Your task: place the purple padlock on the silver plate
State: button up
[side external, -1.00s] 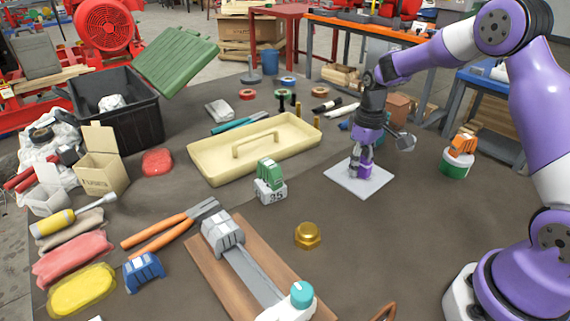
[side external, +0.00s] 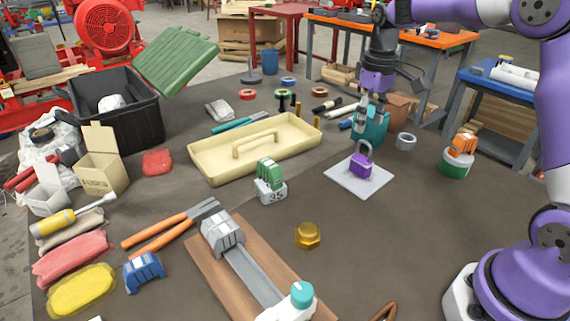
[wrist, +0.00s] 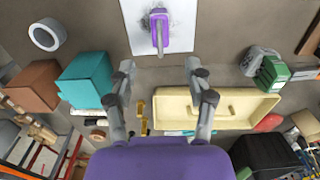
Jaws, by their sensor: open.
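The purple padlock (side external: 361,167) stands upright on the silver plate (side external: 343,178), with its grey shackle up. In the wrist view the padlock (wrist: 158,33) shows near the top, on the plate (wrist: 183,12), ahead of the fingers. My gripper (side external: 362,126) hangs above and behind the padlock, apart from it. In the wrist view my gripper (wrist: 160,72) has its two fingers spread wide with nothing between them.
A teal box (side external: 374,127) stands just behind the plate, with a grey tape roll (side external: 405,141) at its right. A cream tray (side external: 206,160) lies to the left. A green block on a white base (side external: 270,183) stands left of the plate.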

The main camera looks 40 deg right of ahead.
jog(key=shift+r, duration=0.5)
jog(key=s+a+r+t, duration=0.1)
jog(key=s+a+t, duration=0.1)
jog(key=s+a, duration=0.3)
jog(key=s+a+r+t, duration=0.2)
jog(key=s+a, duration=0.4)
jog(key=s, duration=0.4)
jog(key=shift+r+t, duration=0.3)
jog(key=shift+t, duration=0.5)
